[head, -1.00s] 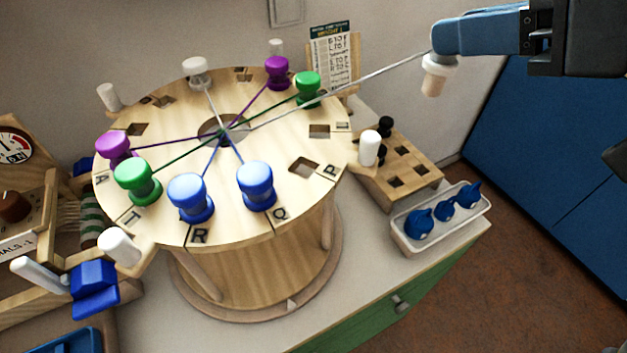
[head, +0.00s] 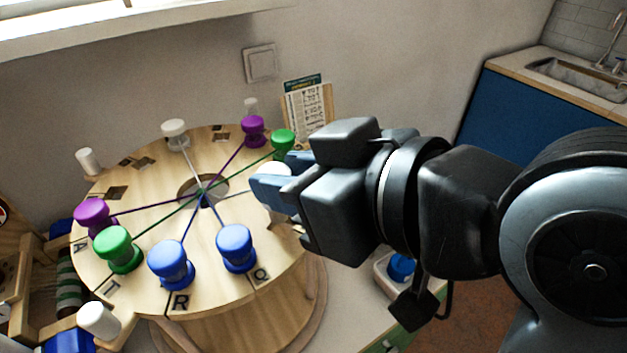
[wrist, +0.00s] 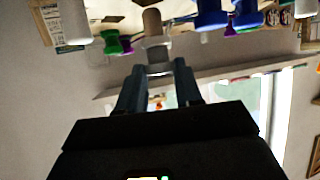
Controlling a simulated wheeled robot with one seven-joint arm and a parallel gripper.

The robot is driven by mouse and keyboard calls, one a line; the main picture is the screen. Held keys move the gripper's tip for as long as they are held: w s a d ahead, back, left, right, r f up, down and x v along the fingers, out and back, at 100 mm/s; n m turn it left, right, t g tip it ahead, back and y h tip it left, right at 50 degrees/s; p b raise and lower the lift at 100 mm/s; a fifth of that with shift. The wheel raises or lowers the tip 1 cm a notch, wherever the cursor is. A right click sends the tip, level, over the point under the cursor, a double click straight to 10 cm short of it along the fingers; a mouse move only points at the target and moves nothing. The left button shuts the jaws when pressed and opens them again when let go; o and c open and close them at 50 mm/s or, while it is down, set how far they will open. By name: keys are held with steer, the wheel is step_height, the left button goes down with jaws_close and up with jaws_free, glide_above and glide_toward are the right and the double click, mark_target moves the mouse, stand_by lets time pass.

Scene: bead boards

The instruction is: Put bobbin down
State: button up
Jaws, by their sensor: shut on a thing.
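My gripper (head: 282,178) is shut on a white bobbin (head: 273,172) at the right side of the round wooden board (head: 130,200). The bobbin also shows between my fingers in the wrist view (wrist: 154,28). My fingers and wrist hide its lower end and the board slot there, so I cannot tell whether it touches the board. Another white bobbin (head: 175,134) stands at the far rim, with its thread running to the central hole. Blue bobbins (head: 236,247) (head: 170,263), green ones (head: 118,248) (head: 283,143) and purple ones (head: 92,216) (head: 253,130) stand around the rim, joined by threads.
White posts (head: 88,162) (head: 98,320) stand just outside the board. A printed card (head: 306,112) leans behind it. A sink (head: 580,75) is at the far right.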

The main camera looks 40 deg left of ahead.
step_height(320, 180, down, 4)
steer(key=shift+r, duration=0.2)
steer(key=o, duration=1)
steer(key=shift+o, duration=0.2)
steer(key=b+v, duration=0.1)
steer(key=v, duration=1.1)
steer(key=shift+d+f, duration=0.1)
